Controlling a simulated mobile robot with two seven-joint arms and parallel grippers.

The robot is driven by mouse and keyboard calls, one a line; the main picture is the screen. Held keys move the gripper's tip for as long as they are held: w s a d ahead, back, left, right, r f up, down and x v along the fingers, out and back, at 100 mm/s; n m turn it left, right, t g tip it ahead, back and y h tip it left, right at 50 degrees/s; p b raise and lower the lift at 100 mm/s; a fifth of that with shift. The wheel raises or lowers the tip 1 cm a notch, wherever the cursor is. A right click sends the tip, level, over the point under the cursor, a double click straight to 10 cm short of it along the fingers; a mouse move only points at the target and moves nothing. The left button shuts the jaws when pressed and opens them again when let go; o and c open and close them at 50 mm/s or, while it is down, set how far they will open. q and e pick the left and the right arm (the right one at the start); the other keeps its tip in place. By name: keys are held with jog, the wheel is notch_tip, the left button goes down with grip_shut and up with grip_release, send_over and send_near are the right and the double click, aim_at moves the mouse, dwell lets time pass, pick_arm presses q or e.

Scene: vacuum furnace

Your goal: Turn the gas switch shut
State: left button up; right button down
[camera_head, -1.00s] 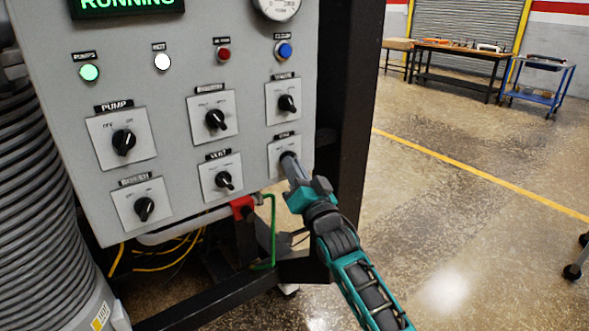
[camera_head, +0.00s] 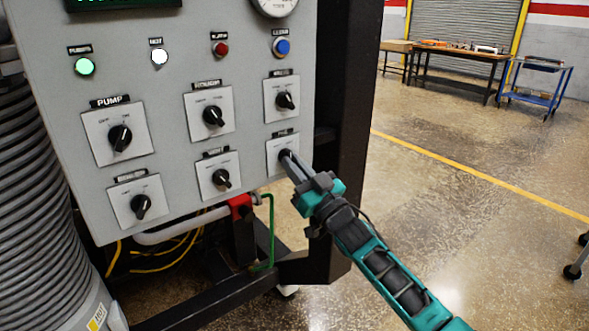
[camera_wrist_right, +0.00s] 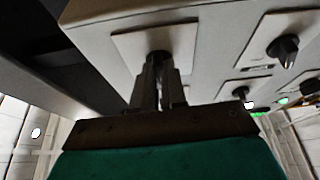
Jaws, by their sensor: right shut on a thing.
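The gas switch (camera_head: 284,153) is the dark knob on the light square plate at the lower right of the grey control panel. My right gripper (camera_head: 291,162) reaches it from the lower right, its fingers shut on the knob. In the right wrist view the gripper (camera_wrist_right: 158,78) has a finger on either side of the gas switch (camera_wrist_right: 158,57). The fingers hide most of the knob, so its pointer direction cannot be read. My left gripper is not in view.
Other black rotary switches, such as the pump switch (camera_head: 120,138), sit left of and above the gas switch. A dark frame post (camera_head: 345,130) stands close on the right. A red valve (camera_head: 240,206) and a green pipe (camera_head: 271,235) are below the panel. Open floor lies right.

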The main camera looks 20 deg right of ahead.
jog(key=n+y, duration=0.1)
jog(key=n, duration=0.1)
jog(key=n+g+y, duration=0.1)
jog(key=n, duration=0.2)
jog(key=n+g+y, duration=0.1)
jog(key=n, duration=0.1)
jog(key=shift+w+d+r, duration=0.15)
jog(key=shift+d+r, duration=0.15)
jog(key=shift+n+y, duration=0.3)
jog(key=shift+n, duration=0.3)
jog(key=c, duration=1.3)
grip_release()
jog(key=shift+o, duration=0.6)
jog(key=shift+a+f+g, duration=0.15)
jog(key=shift+g, duration=0.15)
jog(key=v, duration=1.3)
